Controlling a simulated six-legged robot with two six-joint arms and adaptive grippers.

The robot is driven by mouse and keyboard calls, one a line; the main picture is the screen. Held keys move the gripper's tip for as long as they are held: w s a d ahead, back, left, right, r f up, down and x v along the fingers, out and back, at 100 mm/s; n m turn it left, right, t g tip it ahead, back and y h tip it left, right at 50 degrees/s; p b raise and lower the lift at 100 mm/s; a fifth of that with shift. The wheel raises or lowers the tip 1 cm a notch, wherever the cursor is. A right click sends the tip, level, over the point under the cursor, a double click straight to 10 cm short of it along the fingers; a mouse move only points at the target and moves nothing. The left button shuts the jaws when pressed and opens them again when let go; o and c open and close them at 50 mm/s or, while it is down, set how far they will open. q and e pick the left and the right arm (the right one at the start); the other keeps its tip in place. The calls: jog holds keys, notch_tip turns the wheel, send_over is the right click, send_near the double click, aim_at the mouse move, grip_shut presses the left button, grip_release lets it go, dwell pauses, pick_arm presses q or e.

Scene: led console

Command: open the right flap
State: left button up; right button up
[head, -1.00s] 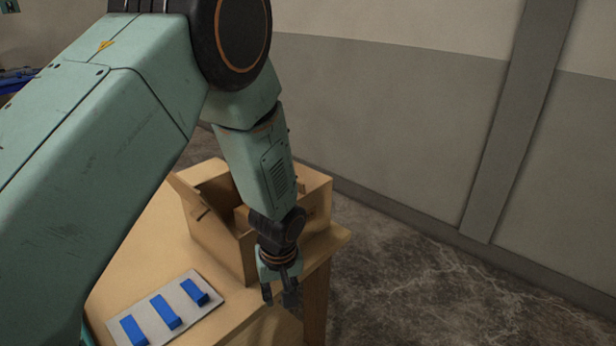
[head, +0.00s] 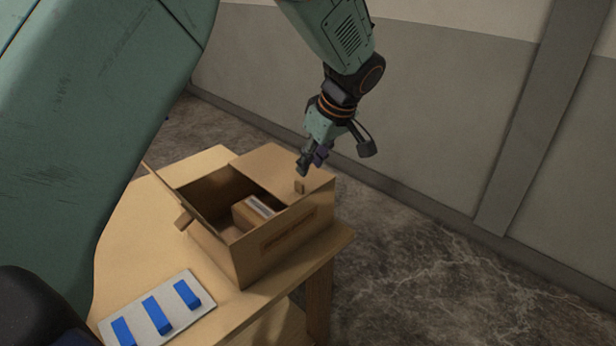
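An open-topped brown box (head: 285,243) stands on the wooden table. The left flap (head: 168,191) stands raised and tilted outward. My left gripper (head: 335,158) is above the right flap, close to the knob, with its fingers spread and nothing between them. I cannot tell whether a fingertip touches the flap. My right gripper is not in view.
A small carton (head: 250,216) with a pale top sits inside the box. A light panel (head: 138,304) with blue blocks (head: 157,315) lies on the table (head: 127,234) in front. The wall is behind, with open floor to the right.

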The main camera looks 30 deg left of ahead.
aim_at(301, 183)
pick_arm(q)
jog(key=x, duration=0.7)
jog(key=shift+s+a, duration=0.1)
jog(key=shift+s+r, duration=0.2)
jog(key=shift+s, duration=0.1)
jog(key=shift+s+r, duration=0.2)
jog(key=shift+s, duration=0.15)
jog(key=shift+c, duration=0.3)
jog(key=shift+w+f, duration=0.35)
jog(key=shift+w, duration=0.2)
jog(key=c, duration=0.5)
grip_shut()
jog(key=shift+s+r, duration=0.2)
jog(key=shift+s, duration=0.1)
jog(key=shift+w+f, duration=0.1)
jog(key=shift+w, duration=0.1)
